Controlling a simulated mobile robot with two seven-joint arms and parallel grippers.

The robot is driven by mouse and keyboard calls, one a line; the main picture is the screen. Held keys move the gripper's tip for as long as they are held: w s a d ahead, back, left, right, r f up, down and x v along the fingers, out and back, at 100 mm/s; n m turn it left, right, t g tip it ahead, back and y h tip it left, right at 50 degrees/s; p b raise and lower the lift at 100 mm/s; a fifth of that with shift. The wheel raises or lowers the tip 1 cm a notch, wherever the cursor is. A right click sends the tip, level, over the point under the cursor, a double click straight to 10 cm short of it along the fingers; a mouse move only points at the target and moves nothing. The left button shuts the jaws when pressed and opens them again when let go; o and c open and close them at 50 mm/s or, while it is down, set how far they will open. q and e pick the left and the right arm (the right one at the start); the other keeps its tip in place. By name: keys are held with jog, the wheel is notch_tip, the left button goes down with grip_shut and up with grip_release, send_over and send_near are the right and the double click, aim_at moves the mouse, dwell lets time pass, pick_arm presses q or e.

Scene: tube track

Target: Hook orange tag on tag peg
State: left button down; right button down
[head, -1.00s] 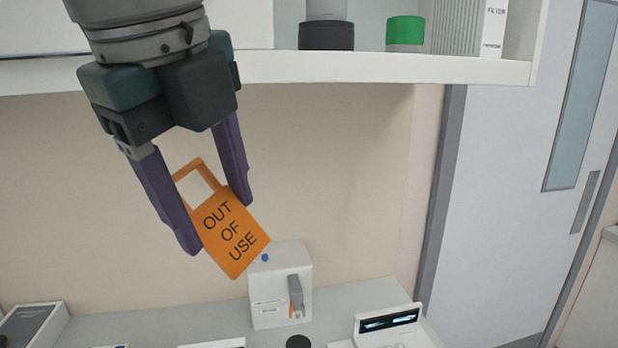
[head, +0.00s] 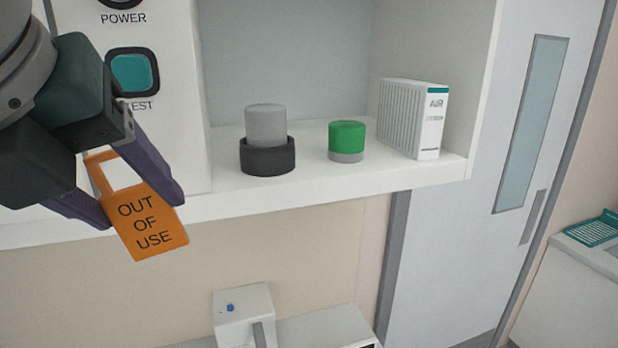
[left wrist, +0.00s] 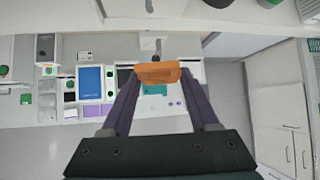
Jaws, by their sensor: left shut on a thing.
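The orange tag (head: 147,223) reads "OUT OF USE" and has an open loop at its top. My left gripper (head: 140,207) is shut on it, with one purple finger on each side, and the tag hangs slightly tilted in front of the shelf edge. In the left wrist view the tag (left wrist: 158,72) shows edge-on between the fingertips (left wrist: 158,80). I cannot make out the tag peg with certainty in either view. My right gripper is not in view.
A white panel with a teal TEST button (head: 132,73) stands behind the gripper. The white shelf (head: 300,191) holds a grey cylinder in a black base (head: 267,140), a green-capped jar (head: 347,140) and an air filter box (head: 412,117). A white device (head: 243,315) stands below.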

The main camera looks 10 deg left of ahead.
pick_arm(q)
jog(key=w+a+f, duration=0.1)
jog(key=w+a, duration=0.4)
jog(key=w, duration=0.2)
jog(key=shift+w+f, duration=0.35)
jog(key=shift+f, duration=0.05)
dwell(0.6)
dwell(0.5)
jog(key=shift+c, duration=0.3)
grip_release()
